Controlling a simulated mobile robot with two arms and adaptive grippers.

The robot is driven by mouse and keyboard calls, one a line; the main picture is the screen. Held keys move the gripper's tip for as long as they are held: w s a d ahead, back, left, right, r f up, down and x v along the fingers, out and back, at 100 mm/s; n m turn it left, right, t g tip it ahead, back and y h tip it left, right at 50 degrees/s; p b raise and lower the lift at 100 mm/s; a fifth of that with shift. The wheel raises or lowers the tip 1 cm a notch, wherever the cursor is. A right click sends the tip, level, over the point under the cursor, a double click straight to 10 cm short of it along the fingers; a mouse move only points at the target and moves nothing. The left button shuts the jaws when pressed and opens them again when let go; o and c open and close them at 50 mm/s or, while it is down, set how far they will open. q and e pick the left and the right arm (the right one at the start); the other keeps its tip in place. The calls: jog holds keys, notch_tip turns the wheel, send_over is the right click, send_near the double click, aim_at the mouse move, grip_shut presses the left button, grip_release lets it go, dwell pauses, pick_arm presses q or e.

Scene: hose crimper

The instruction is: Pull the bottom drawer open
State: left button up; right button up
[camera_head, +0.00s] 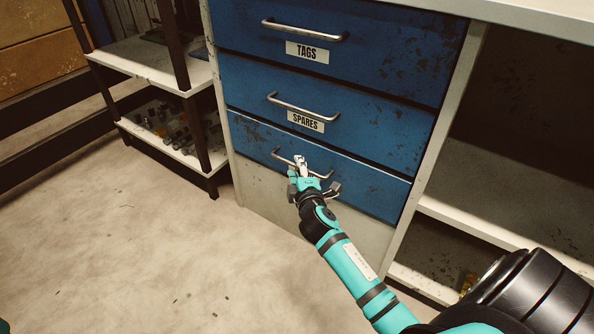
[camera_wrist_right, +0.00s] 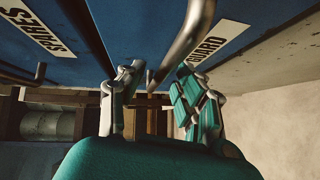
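The bottom drawer (camera_head: 370,190) is the lowest of three worn blue drawers and looks flush with the cabinet front. Its metal handle (camera_head: 283,158) is partly hidden by my right gripper (camera_head: 301,164) in the head view. In the right wrist view, the handle (camera_wrist_right: 187,38) runs down into the space between the fingers of my right gripper (camera_wrist_right: 157,80). The fingers stand apart, one on each side of the bar; I cannot tell whether either touches it. A label reading GUARD (camera_wrist_right: 222,42) shows beside the handle. My left gripper is not in view.
Above are the SPARES drawer (camera_head: 370,132) and the TAGS drawer (camera_head: 400,60), both closed. A low rack (camera_head: 150,65) with small parts stands left. Open shelves (camera_head: 490,185) lie right. The floor (camera_head: 130,250) before the drawers is clear.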

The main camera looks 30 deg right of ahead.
jog(key=shift+x, duration=0.85)
jog(key=shift+c, duration=0.4)
grip_shut()
